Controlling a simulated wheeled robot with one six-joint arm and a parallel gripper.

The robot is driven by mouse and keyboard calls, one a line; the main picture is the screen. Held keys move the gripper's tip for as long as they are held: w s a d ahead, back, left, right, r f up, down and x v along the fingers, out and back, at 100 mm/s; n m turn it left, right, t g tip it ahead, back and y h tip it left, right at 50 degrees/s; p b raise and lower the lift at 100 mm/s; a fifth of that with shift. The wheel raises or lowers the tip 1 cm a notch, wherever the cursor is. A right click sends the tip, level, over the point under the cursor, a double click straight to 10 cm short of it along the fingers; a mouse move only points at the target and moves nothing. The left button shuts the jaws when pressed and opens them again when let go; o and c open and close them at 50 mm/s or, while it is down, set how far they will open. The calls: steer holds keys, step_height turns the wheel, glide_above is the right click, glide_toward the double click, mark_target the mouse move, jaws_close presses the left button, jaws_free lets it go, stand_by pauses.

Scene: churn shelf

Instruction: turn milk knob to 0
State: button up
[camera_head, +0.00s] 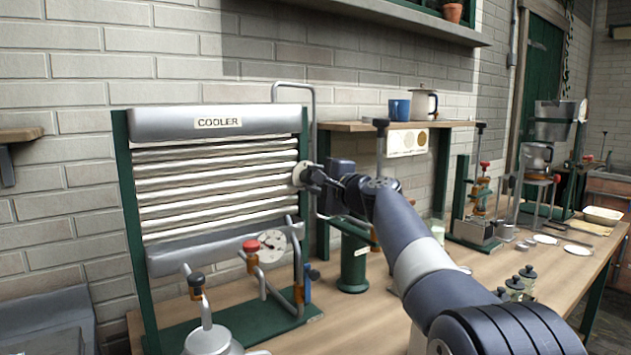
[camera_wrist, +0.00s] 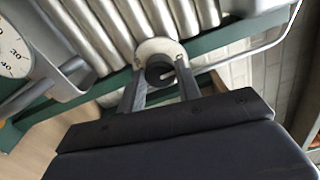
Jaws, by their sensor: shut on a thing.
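The milk knob (camera_wrist: 160,71) is a dark round knob with a pale pointer mark, set on a pale round plate at the side of the cooler. In the head view its pale plate (camera_head: 301,174) shows at the cooler's right edge. My gripper (camera_wrist: 159,82) has one finger on each side of the knob and is shut on it. In the head view my gripper (camera_head: 314,179) reaches the plate from the right and hides the knob. The numbers on the plate are too small to read. The cooler (camera_head: 218,122) has a white label and shiny horizontal tubes.
A round dial (camera_head: 270,247) and a red-topped valve (camera_head: 251,246) stand below the cooler. The dial's numbers (camera_wrist: 12,58) show in the wrist view. A bent pipe (camera_head: 313,100) rises beside the knob. A green cylinder (camera_head: 353,262) stands on the table below my arm.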

steer(key=o, duration=1)
steer(key=shift+c, duration=0.2)
steer(key=shift+s, duration=0.1)
steer(key=b+v, duration=0.2)
steer(key=v, duration=0.8)
steer(key=shift+s+d, duration=0.25)
steer(key=p+x, duration=0.2)
steer(key=x, duration=0.9)
